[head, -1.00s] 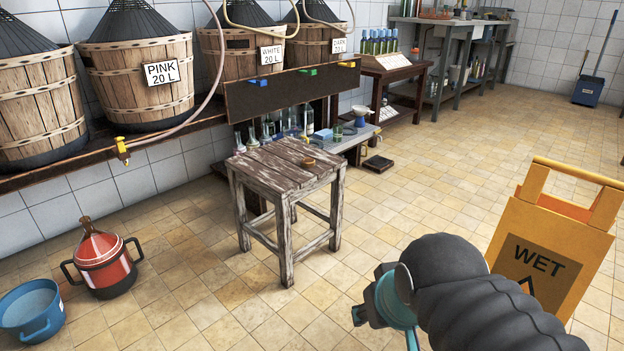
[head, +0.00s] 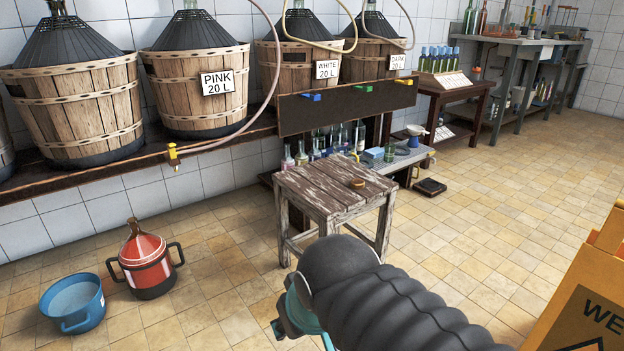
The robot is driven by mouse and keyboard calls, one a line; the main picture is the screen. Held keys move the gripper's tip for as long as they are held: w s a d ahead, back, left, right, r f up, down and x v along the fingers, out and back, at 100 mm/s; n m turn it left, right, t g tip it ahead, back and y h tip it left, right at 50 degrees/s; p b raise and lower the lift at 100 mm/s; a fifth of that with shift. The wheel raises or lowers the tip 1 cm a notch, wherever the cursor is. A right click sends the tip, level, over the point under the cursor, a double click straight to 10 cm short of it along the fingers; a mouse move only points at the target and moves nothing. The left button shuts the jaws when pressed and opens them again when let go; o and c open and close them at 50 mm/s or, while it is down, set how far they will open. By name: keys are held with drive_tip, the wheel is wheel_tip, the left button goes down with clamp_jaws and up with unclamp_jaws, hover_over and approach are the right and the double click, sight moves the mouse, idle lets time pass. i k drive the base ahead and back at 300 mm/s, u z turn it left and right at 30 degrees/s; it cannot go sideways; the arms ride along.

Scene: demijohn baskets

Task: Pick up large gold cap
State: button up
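A small gold cap (head: 357,184) lies on top of the worn wooden stool (head: 318,190), near the right part of its seat. My arm reaches in from the lower right in the head view, in front of the stool's lower legs. The end of my arm (head: 290,318) shows as a teal and grey part at the bottom, apart from the cap and well short of it. The fingertips are hidden or out of the picture, so I cannot tell if my gripper is open or shut.
A red jug (head: 146,262) and a blue basin (head: 73,303) stand on the floor at left. A yellow wet-floor sign (head: 585,300) is at lower right. Basketed demijohns (head: 190,85) line the wall shelf.

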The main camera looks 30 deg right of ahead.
sight(356, 183)
drive_tip(key=u, duration=0.2)
drive_tip(key=i, duration=0.6)
drive_tip(key=z, duration=0.6)
drive_tip(key=i, duration=0.55)
drive_tip(key=z, duration=0.6)
